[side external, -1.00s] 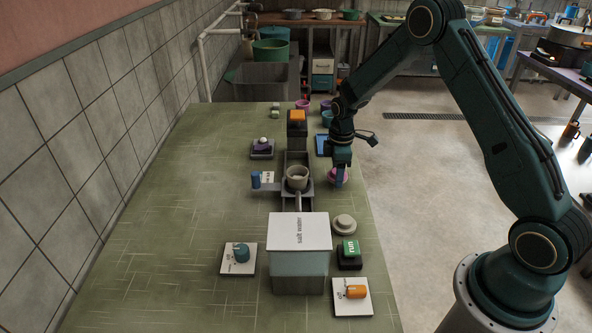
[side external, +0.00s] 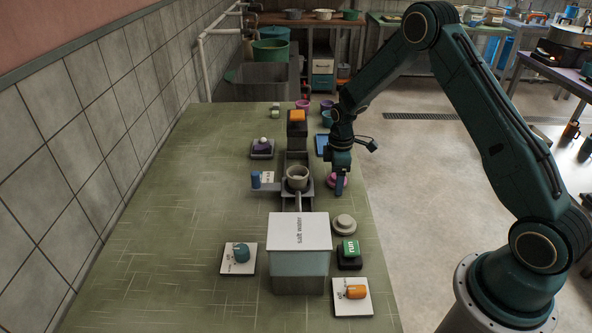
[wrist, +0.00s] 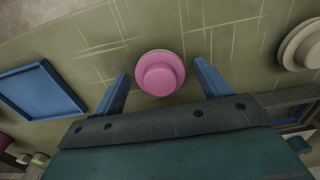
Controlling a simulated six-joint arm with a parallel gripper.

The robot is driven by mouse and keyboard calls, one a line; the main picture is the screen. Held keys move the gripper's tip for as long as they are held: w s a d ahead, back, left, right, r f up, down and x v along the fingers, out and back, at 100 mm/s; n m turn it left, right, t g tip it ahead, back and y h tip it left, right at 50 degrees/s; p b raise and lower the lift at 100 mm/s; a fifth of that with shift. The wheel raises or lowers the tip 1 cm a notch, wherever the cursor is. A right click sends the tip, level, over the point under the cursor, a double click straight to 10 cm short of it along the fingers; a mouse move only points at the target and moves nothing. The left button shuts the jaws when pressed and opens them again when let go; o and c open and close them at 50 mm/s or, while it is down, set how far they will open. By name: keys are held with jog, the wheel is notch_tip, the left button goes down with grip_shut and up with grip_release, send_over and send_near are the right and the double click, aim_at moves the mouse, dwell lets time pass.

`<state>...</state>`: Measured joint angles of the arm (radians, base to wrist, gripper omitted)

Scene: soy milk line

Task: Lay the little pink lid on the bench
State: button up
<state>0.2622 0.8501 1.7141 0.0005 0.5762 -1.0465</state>
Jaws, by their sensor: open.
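The little pink lid (side external: 331,181) lies on the green bench (side external: 190,225), right of the grey cup in the middle of the line. In the wrist view the lid (wrist: 160,73) is round with a raised knob and sits flat on the bench. My gripper (side external: 340,190) is low over the lid. In the wrist view its two blue fingers (wrist: 160,80) are spread wide on either side of the lid, with a visible gap on each side. In the side view the fingers hide part of the lid.
A grey cup (side external: 297,182) stands on the line's holder just left of my gripper. A pale round lid (side external: 344,222) lies nearer the camera, by the green run button (side external: 350,248). A blue tray (side external: 322,145) is behind. The bench's left side is mostly clear.

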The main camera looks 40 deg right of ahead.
jog(key=shift+r, duration=0.2)
notch_tip(320, 180, up, 12)
dwell(0.6)
dwell(0.5)
jog(key=s+a+r+m+t, duration=0.1)
jog(key=s+a+r+m, duration=0.1)
jog(key=s+a+r, duration=0.35)
jog(key=s+a+r+m+t, duration=0.2)
jog(key=s+r, duration=0.5)
jog(key=r, duration=0.4)
jog(key=s+a+r+m+t, duration=0.1)
jog(key=s+a+m, duration=0.1)
jog(key=s, duration=0.6)
jog(key=s+a+r+m+t, duration=0.1)
jog(key=s+a+m, duration=0.2)
jog(key=s, duration=0.6)
jog(key=shift+t, duration=0.3)
